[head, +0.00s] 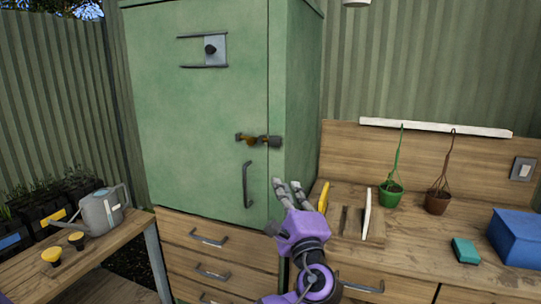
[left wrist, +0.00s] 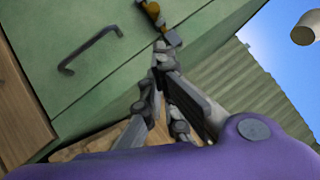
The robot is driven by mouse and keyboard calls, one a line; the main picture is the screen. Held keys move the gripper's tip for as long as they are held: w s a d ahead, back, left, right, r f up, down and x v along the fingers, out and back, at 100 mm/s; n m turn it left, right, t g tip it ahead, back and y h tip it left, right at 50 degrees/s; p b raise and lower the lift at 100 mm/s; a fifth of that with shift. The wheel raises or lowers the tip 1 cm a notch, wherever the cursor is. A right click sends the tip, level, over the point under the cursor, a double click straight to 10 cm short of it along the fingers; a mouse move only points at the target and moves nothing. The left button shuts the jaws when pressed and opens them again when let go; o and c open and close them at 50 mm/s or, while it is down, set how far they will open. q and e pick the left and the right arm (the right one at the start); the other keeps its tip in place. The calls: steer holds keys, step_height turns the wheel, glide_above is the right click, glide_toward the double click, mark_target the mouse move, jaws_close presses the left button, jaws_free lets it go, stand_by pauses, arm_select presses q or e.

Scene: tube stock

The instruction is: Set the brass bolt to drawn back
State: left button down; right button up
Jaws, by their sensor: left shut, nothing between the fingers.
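The brass bolt (head: 250,140) sits on the green cabinet door (head: 195,120), above the dark door handle (head: 247,185). Dark metal parts flank the brass, and the right one lies at the door's edge. I cannot tell clearly how far the bolt reaches into it. My left gripper (head: 288,184) is shut and empty, below and to the right of the bolt, apart from it in the head view. In the left wrist view the shut fingertips (left wrist: 163,58) point toward the bolt (left wrist: 153,12), which shows at the top edge. My right gripper is out of view.
A wooden bench (head: 410,225) on the right carries a green pot (head: 391,195), a brown pot (head: 437,203), a blue box (head: 518,238) and a teal block (head: 466,250). A grey watering can (head: 101,210) stands on the left bench. The door front around the bolt is clear.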

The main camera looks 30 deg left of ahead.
arm_select(q)
steer(key=p, duration=0.2)
glide_toward(266, 156)
step_height(266, 156, up, 4)
steer(key=w, duration=0.3)
steer(key=a, duration=0.1)
steer(key=a+r, duration=0.1)
steer(key=a, duration=0.1)
steer(key=shift+s+r+p, duration=0.15)
steer(key=shift+s+p, duration=0.15)
steer(key=shift+p, duration=0.05)
steer(key=shift+a, duration=0.25)
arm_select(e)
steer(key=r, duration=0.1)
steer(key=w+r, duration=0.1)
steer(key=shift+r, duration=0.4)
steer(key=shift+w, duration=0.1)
